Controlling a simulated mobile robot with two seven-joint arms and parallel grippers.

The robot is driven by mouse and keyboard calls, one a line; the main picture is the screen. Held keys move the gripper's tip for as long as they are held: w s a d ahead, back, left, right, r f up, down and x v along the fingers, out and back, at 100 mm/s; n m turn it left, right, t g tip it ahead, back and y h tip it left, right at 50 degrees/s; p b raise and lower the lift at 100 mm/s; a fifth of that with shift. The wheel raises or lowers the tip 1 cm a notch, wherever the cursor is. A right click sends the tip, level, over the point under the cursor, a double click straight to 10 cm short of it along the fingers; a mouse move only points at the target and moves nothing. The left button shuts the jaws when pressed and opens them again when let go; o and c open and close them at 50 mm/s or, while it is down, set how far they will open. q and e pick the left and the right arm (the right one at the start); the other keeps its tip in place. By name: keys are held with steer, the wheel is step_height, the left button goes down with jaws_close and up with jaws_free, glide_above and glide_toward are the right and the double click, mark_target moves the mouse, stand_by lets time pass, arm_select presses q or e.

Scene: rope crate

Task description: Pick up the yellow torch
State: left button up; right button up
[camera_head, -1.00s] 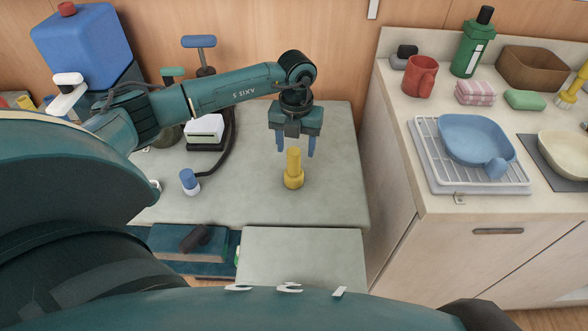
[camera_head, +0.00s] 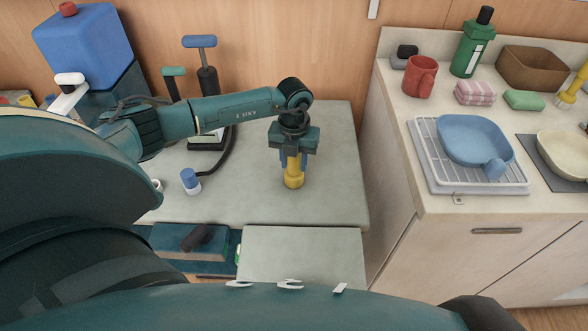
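The yellow torch (camera_head: 293,180) stands upright on the grey worktop, its wider end down. My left gripper (camera_head: 293,161) is above it, pointing down. Its blue fingers are on either side of the torch's narrow upper part and look shut on it. The torch's top is hidden by the gripper. The torch's base still appears to rest on the worktop. My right gripper is not in view.
A blue-and-white cylinder (camera_head: 190,181) stands left of the torch, near a black hose (camera_head: 222,160). The worktop (camera_head: 335,190) is clear right of the torch. A higher counter with a dish rack (camera_head: 432,176) and a red mug (camera_head: 420,78) stands at the right.

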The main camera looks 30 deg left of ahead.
arm_select(q)
jaws_close()
steer(key=shift+r, duration=0.1)
step_height(320, 180, up, 10)
stand_by(0.6)
